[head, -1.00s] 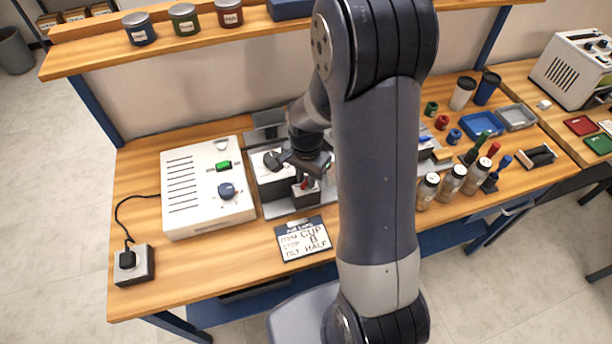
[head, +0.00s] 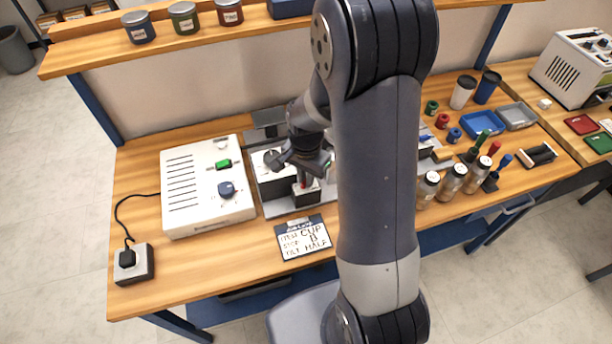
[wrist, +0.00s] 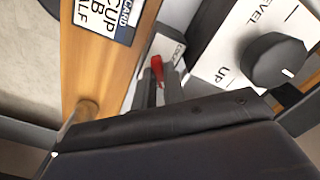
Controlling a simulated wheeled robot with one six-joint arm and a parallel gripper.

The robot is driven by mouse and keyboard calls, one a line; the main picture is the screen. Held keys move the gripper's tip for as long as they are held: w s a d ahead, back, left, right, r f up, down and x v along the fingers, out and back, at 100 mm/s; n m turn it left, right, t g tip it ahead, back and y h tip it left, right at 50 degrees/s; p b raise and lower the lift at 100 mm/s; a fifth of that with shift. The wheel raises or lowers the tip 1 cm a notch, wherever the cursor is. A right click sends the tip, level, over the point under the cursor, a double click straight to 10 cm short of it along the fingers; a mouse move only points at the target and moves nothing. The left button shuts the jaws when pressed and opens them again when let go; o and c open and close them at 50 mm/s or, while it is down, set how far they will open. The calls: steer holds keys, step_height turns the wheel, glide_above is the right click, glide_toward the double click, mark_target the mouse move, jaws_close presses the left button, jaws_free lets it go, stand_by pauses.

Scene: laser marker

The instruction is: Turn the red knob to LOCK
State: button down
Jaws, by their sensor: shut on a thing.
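The red knob (wrist: 157,68) shows in the wrist view as a narrow red grip between my gripper's fingertips. My gripper (wrist: 160,85) is shut on it, and the fingers hide much of it. In the head view, a small bit of the red knob (head: 303,184) shows below my gripper (head: 304,172), on a dark block of the grey-and-black fixture (head: 275,201). A small white label (wrist: 176,48) lies beside the knob; its lettering is too small to read surely. I cannot tell which marking the knob points to.
A black round knob (wrist: 274,60) sits close by on a plate marked LEVEL and UP. A card (head: 303,238) lies in front of the fixture. A white box (head: 205,190) with a blue dial stands left. Several bottles stand right of my arm.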

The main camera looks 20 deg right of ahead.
steer(key=n+b, duration=0.2)
steer(key=n, duration=0.3)
steer(key=n+b, duration=0.1)
steer(key=n, duration=0.3)
steer(key=shift+n, duration=0.3)
stand_by(0.6)
steer(key=c, duration=1.8)
jaws_free()
steer(key=shift+o, duration=0.2)
steer(key=shift+r, duration=0.15)
step_height(320, 180, up, 11)
steer(key=shift+f+b, duration=0.2)
steer(key=shift+b, duration=0.1)
